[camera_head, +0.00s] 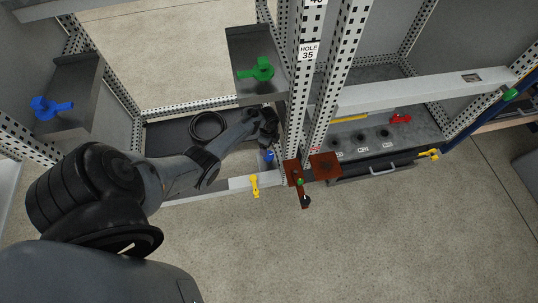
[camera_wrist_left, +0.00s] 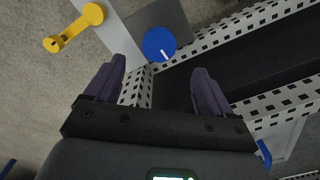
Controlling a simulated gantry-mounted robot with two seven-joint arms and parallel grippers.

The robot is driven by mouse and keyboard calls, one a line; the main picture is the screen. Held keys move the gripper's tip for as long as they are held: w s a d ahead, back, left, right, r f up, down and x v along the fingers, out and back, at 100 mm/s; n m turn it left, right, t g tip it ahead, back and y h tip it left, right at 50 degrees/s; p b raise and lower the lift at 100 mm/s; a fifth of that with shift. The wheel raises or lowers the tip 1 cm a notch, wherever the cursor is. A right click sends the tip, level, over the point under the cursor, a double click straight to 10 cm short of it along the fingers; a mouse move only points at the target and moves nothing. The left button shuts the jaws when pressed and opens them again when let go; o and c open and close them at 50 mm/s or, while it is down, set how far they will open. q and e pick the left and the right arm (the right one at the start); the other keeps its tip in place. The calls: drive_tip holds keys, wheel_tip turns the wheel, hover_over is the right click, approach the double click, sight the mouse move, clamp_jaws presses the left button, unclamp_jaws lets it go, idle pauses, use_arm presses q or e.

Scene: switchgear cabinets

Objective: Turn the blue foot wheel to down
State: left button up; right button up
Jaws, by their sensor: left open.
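The blue foot wheel (camera_wrist_left: 159,44) shows in the left wrist view as a round blue disc with a short white mark pointing toward the lower right of the picture. In the head view the small blue wheel (camera_head: 269,155) sits low in the cabinet frame, just below my left gripper (camera_head: 266,128). In the left wrist view my left gripper (camera_wrist_left: 157,72) is open, with its two dark fingers apart and nothing between them. The wheel lies beyond the fingertips, between their lines and apart from both. My right gripper is not in view.
A yellow handle (camera_wrist_left: 73,28) is beside the wheel; it also shows in the head view (camera_head: 254,185). Perforated posts (camera_head: 299,85) stand close right of my gripper. A green handle (camera_head: 262,69) is above, a blue handle (camera_head: 50,107) left, a black cable coil (camera_head: 207,127) behind.

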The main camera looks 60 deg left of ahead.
sight(268, 158)
use_arm(q)
wheel_tip(268, 158, down, 6)
drive_tip(key=b, duration=0.4)
drive_tip(key=shift+s+d, duration=0.1)
drive_tip(key=shift+f+b, duration=0.8)
drive_tip(key=shift+f, duration=0.2)
drive_tip(key=c, duration=1.1)
drive_tip(key=shift+o, duration=0.2)
